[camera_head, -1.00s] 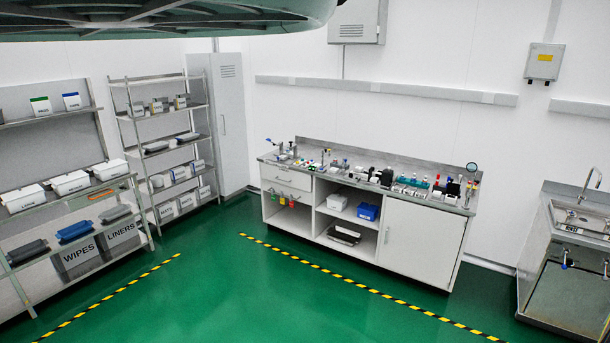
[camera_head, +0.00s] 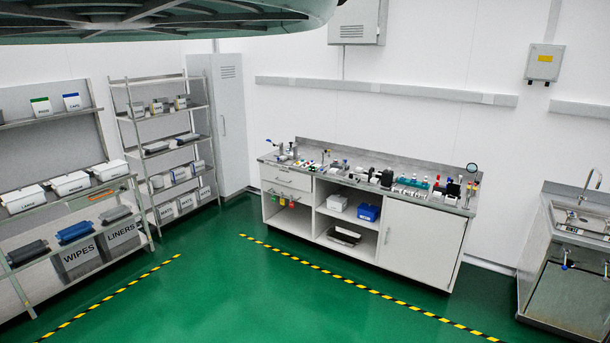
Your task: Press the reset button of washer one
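I cannot make out washer one or its reset button in the head view. No washer is recognisable in the part of the room that shows. A large rounded metal frame with a ribbed underside (camera_head: 170,18) hangs across the top left, close to the camera, and I cannot tell what it is. My gripper is not in view.
A workbench (camera_head: 400,245) with many small items stands at the back wall. Metal shelving (camera_head: 130,120) with boxes and bins lines the left. A sink unit (camera_head: 560,240) stands at the right. Yellow-black floor tape (camera_head: 345,280) crosses the open green floor (camera_head: 230,290).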

